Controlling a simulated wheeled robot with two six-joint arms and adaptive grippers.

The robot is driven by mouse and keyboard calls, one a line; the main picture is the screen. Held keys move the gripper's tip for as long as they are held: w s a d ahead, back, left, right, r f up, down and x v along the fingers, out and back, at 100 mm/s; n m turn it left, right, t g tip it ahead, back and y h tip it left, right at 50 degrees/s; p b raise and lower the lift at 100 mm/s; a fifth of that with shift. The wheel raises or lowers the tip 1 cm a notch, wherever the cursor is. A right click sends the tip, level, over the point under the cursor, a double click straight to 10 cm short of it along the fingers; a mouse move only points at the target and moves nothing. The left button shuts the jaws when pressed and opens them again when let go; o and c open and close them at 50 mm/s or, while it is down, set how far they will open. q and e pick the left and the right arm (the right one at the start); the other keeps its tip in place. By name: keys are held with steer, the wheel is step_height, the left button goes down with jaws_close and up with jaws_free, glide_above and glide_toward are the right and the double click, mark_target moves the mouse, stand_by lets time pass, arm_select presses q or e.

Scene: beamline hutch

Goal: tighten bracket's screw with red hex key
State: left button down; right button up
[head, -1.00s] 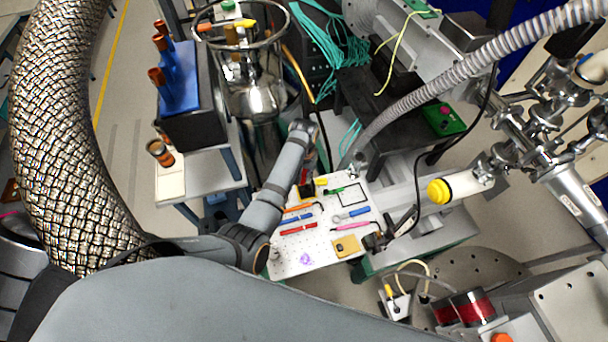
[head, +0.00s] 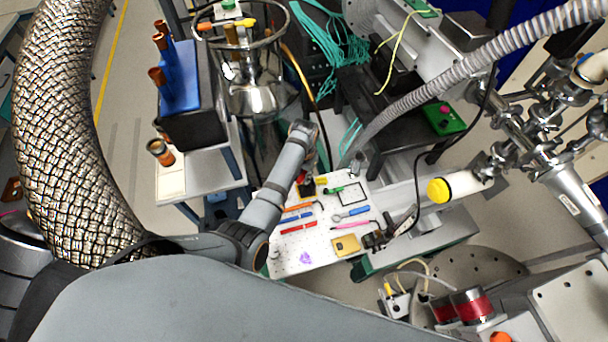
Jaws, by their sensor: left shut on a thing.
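A red-handled tool (head: 298,228), which may be the red hex key, lies on the white board (head: 288,262), below blue and orange ones. My left arm reaches over the board's left side. My left gripper (head: 308,181) is at the board's far left corner, mostly hidden by my own arm. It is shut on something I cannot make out. A dark fixture (head: 375,240) stands at the board's right edge, beside a gold block (head: 346,245). I cannot tell which is the bracket, and no screw can be made out. My right gripper is out of view.
A blue-handled wrench (head: 352,213), a pink tool (head: 350,227) and a green tool (head: 333,189) lie on the board. A side table (head: 212,180) stands to the left. A ribbed hose (head: 450,78) and yellow-capped tube (head: 440,190) crowd the right.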

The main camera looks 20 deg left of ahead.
arm_select(q)
steer(key=m, duration=0.4)
stand_by(0.4)
steer(key=shift+m, duration=2)
steer(key=m, duration=0.3)
steer(key=shift+f+m, duration=0.1)
steer(key=shift+m, duration=0.3)
